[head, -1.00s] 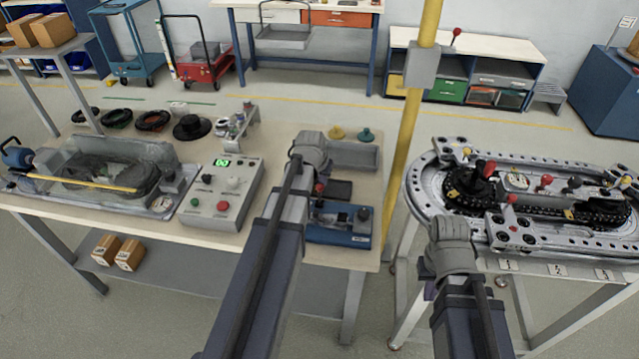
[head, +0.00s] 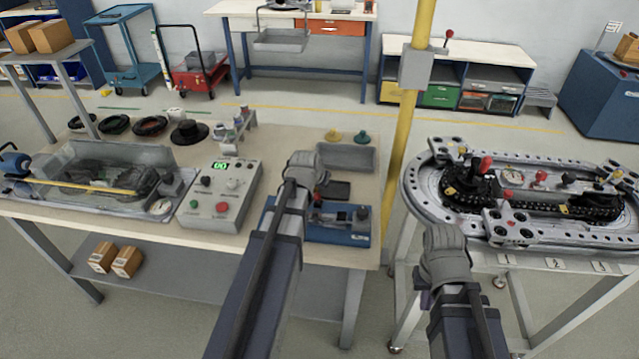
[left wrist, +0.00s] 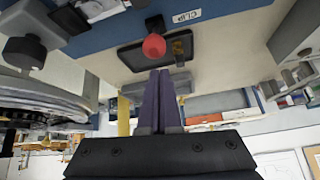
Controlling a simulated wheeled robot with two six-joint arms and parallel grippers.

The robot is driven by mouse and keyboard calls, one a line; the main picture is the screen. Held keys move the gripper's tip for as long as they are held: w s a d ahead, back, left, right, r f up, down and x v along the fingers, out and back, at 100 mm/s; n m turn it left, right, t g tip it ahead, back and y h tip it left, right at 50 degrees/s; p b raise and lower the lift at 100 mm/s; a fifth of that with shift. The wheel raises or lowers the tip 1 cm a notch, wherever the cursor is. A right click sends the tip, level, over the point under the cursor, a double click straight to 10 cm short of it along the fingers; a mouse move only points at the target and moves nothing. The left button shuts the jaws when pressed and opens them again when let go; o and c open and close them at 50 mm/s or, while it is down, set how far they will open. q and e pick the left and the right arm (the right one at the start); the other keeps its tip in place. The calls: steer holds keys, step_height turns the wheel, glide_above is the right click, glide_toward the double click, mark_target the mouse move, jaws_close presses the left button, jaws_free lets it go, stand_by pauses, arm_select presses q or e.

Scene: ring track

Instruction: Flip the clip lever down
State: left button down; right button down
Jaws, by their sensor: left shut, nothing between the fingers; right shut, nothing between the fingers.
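The blue clip fixture (head: 340,237) sits on the light workbench and is partly covered by my left arm. In the left wrist view its blue edge (left wrist: 115,38) bears a "CLIP" label (left wrist: 187,16). The lever's red knob (left wrist: 154,45) sticks out beside that label, just past my left fingertips; a small gap seems to separate them. My left gripper (left wrist: 161,74) is shut and empty, its purple fingers together. In the head view my left wrist hides its fingers. My right gripper (head: 424,298) is shut and empty near the ring track's front, mostly hidden by its wrist.
A control box (head: 222,195) with a green display stands left of my left arm. The metal ring track (head: 425,197) lies on a stand at right. A yellow post (head: 405,130) rises between bench and stand. A grey tray (head: 365,157) lies behind the blue fixture.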

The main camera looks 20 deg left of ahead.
arm_select(q)
steer(key=shift+r, duration=0.1)
steer(key=shift+r+p, duration=0.75)
steer(key=shift+p, duration=0.05)
steer(key=w+r+p, duration=0.3)
steer(key=w, duration=0.1)
steer(key=s+d+r+p, duration=0.1)
steer(key=s+r+p, duration=0.4)
steer(key=s, duration=0.4)
steer(key=shift+d, duration=0.25)
steer(key=shift+w, duration=0.1)
